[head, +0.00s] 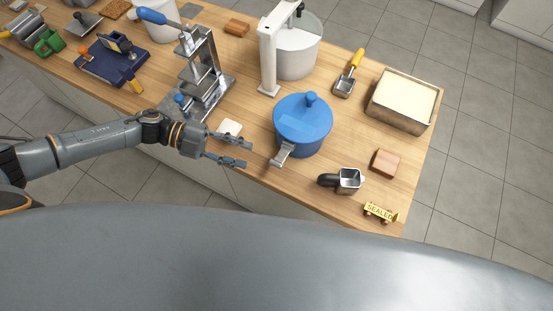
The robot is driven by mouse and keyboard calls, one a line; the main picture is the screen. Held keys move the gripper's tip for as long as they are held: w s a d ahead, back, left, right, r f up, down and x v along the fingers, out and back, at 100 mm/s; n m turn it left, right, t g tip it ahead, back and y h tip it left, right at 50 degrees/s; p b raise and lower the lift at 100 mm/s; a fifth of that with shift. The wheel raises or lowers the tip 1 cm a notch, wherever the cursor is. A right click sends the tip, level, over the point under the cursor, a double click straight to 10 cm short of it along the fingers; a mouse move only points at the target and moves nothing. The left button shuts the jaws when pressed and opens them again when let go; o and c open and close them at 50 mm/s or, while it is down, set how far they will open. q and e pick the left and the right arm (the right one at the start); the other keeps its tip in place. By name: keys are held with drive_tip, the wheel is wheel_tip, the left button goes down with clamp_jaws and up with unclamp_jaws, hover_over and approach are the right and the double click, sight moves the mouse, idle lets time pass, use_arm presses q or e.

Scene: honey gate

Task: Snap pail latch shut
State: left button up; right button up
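A blue lidded pail (304,126) stands near the front edge of the wooden bench, with a round knob on its lid. Its grey metal latch (282,155) sticks outward from the pail's front-left side, toward the bench edge. My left gripper (248,151) comes in from the left. Its two fingers are spread and empty. The fingertips point toward the latch and look a short way to its left, apart from it. The exact height of the gripper above the bench is hard to tell. My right gripper is not in view.
A white block (229,128) lies behind my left fingers.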

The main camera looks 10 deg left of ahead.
sight(277, 163)
use_arm(q)
drive_tip(key=p+x, duration=0.2)
drive_tip(key=x, duration=0.7)
drive_tip(key=shift+d+r+p, duration=0.1)
drive_tip(key=shift+d+p, duration=0.05)
drive_tip(key=shift+p, duration=0.2)
drive_tip(key=shift+d, duration=0.35)
drive_tip(key=shift+c, duration=0.2)
clamp_jaws()
